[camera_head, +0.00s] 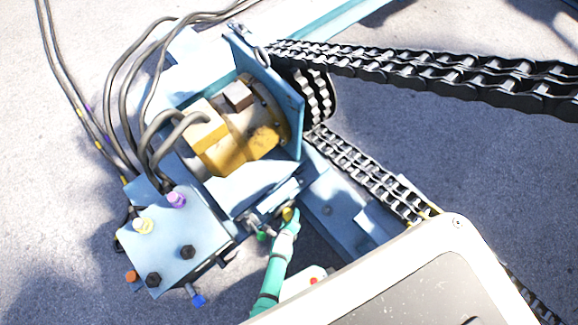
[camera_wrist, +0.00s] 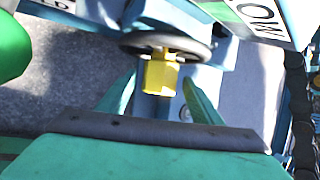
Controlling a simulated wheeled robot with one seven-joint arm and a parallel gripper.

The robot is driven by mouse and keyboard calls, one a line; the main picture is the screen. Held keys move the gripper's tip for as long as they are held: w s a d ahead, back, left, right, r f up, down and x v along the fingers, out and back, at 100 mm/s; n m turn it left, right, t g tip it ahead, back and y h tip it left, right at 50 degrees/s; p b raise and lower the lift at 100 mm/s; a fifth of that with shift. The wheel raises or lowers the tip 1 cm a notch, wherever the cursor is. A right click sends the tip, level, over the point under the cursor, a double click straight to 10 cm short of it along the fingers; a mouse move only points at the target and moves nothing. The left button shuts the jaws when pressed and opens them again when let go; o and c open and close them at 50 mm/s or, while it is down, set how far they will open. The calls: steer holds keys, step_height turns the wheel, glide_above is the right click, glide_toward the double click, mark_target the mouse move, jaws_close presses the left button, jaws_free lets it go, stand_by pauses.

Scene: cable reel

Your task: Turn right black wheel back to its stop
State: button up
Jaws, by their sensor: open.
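A black wheel (camera_wrist: 150,43) with a yellow block-shaped hub (camera_wrist: 160,75) shows at the top centre of the wrist view, seen nearly edge-on. My gripper (camera_wrist: 159,82) is open, its two green fingers on either side of the hub, below the wheel's rim. I see no clear contact, and the gap in depth is hard to judge. In the head view, my green gripper (camera_head: 290,222) reaches up to the blue machine's lower front edge, close to a small yellow part (camera_head: 287,213). The wheel itself cannot be made out clearly there.
A green rounded part (camera_wrist: 10,45) is at the wrist view's left edge. A lettered plate (camera_wrist: 262,18) is at upper right. A dark chain (camera_wrist: 303,110) runs along the right edge. In the head view, a blue box (camera_head: 172,235) with coloured knobs stands left of my gripper.

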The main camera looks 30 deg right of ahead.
steer(key=v, duration=1)
steer(key=shift+r, duration=0.2)
steer(key=shift+s, duration=0.1)
steer(key=s+a+r+n+t+y, duration=0.1)
steer(key=s+a+r+n+t, duration=0.1)
steer(key=r+n, duration=0.8)
steer(key=s+a+r+n+t+y, duration=0.2)
steer(key=a+r+n+t, duration=0.2)
steer(key=r+n, duration=0.7)
steer(key=s+a+r+n+t+y, duration=0.2)
steer(key=r+n, duration=0.9)
steer(key=r, duration=1.2)
steer(key=shift+s+a+r+t, duration=0.3)
steer(key=shift+s+a+t, duration=0.15)
steer(key=shift+t, duration=0.25)
